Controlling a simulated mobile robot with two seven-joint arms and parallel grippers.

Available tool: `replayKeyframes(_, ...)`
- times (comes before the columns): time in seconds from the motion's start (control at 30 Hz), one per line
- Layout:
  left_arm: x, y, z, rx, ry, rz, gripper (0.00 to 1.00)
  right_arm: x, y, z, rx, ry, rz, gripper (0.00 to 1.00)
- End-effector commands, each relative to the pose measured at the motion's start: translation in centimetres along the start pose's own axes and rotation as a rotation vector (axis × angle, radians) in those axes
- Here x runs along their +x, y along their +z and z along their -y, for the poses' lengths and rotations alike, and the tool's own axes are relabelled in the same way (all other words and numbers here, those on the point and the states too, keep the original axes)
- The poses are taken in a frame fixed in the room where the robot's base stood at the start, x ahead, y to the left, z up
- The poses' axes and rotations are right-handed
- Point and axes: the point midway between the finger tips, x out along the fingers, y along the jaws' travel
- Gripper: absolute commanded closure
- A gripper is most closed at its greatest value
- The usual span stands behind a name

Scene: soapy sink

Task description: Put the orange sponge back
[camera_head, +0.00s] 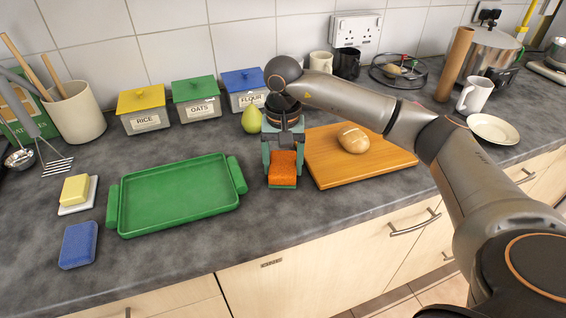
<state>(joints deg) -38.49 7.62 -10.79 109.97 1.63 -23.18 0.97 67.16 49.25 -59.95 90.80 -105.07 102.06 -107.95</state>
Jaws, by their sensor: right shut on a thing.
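The orange sponge (283,164) is near the middle of the view, at the left side of the wooden board. A green edge shows along its lower front; I cannot tell whether it is part of the sponge or something beneath it. My right gripper (283,150) points down and is shut on the orange sponge, with a finger at each side. I cannot tell whether the sponge touches the counter. My left gripper is not in view.
A green tray (121,208) lies left of the sponge. The wooden board (330,170) with a bread roll (353,138) is at its right. A pear (251,120) and canisters (197,98) stand behind. A blue sponge (78,245) and yellow block (75,189) lie far left.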

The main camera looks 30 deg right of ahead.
Motion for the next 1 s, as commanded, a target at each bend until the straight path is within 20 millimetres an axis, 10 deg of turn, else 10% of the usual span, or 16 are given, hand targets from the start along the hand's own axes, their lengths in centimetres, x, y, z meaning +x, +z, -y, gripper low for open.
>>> replayKeyframes(0.27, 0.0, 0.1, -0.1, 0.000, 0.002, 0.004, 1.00, 0.1, 0.0, 0.0, 0.000, 0.001, 0.000, 0.00)
replayKeyframes(0.63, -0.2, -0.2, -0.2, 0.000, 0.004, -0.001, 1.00, -0.8, -0.1, 0.0, 0.001, -0.002, -0.002, 0.00)
replayKeyframes(1.0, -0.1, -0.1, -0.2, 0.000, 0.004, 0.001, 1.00, -8.5, -0.1, 0.1, -0.001, -0.004, -0.003, 0.00)
